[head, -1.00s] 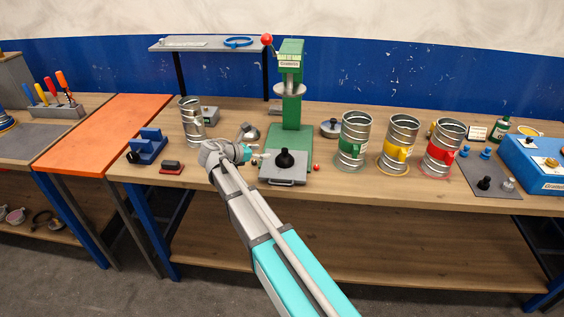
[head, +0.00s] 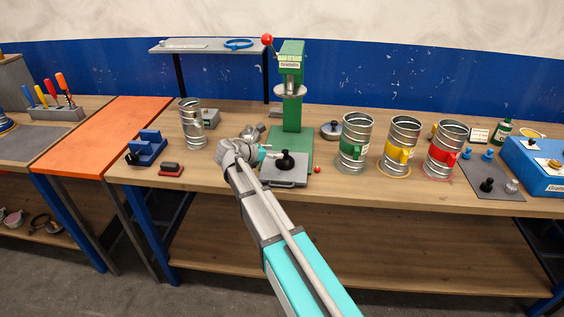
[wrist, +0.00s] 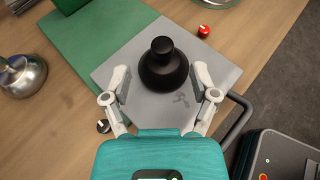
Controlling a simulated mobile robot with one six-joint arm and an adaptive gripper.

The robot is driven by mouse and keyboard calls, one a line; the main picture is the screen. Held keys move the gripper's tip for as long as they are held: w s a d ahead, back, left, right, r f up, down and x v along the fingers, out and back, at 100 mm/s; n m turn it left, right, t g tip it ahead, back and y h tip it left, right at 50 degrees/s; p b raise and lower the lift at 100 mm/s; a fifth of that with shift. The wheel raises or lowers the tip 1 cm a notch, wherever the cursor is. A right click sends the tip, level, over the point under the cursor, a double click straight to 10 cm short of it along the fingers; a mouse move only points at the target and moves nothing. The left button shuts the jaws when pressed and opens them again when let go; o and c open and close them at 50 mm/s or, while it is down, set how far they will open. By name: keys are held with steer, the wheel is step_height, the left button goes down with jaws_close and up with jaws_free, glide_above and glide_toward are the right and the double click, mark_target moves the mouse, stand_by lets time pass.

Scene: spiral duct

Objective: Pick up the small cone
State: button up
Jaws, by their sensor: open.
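A black cone-shaped piece with a round knob on top (wrist: 162,66) stands upright on a grey plate (wrist: 115,58) at the foot of the green press. It also shows in the head view (head: 284,160). My gripper (wrist: 160,80) is open and empty. In the wrist view its two fingers lie left and right of the black piece, with gaps on both sides. I cannot tell how far above the plate the fingertips are. In the head view my gripper (head: 264,153) is just left of the black piece.
The green press (head: 292,110) rises behind the plate. A silver rounded part (wrist: 22,76) lies left of it. A red knob (wrist: 203,31) and the plate's dark handle (wrist: 236,118) are nearby. Several duct cans, one with a green handle (head: 356,130), stand to the right.

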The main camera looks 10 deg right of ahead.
mark_target(284, 151)
steer(key=shift+b+x, duration=0.55)
steer(key=shift+x, duration=1.45)
steer(key=shift+r, duration=0.15)
jaws_close()
